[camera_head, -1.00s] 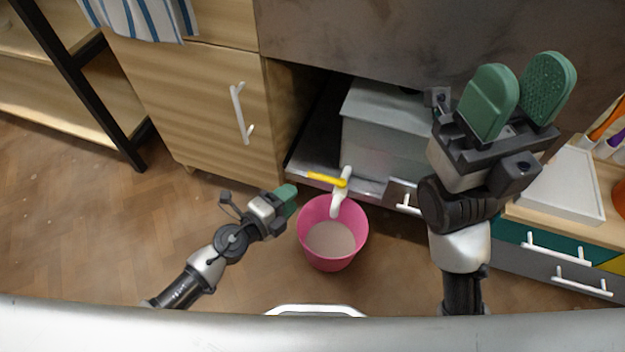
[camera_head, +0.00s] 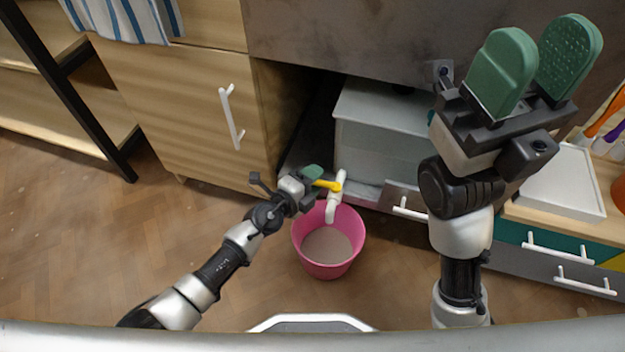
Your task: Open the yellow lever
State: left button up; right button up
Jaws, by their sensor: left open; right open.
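The yellow lever (camera_head: 329,185) sits on top of a white spout (camera_head: 333,208) at the front of a grey box-shaped tank (camera_head: 380,140). It points left from the spout. My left gripper (camera_head: 314,178) is at the lever's left end, and its green fingertips partly hide that end. I cannot tell whether they touch it. My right gripper (camera_head: 522,68) is open and empty, raised high at the right, with both green pads apart. A pink bucket (camera_head: 328,262) stands under the spout with greyish content in it.
A wooden cabinet door with a white handle (camera_head: 231,117) is to the left of the tank. Drawers with white handles (camera_head: 556,252) and a white tray (camera_head: 563,180) are at the right. A striped towel (camera_head: 125,18) hangs at top left. The floor at left is clear.

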pick_arm(q)
grip_shut()
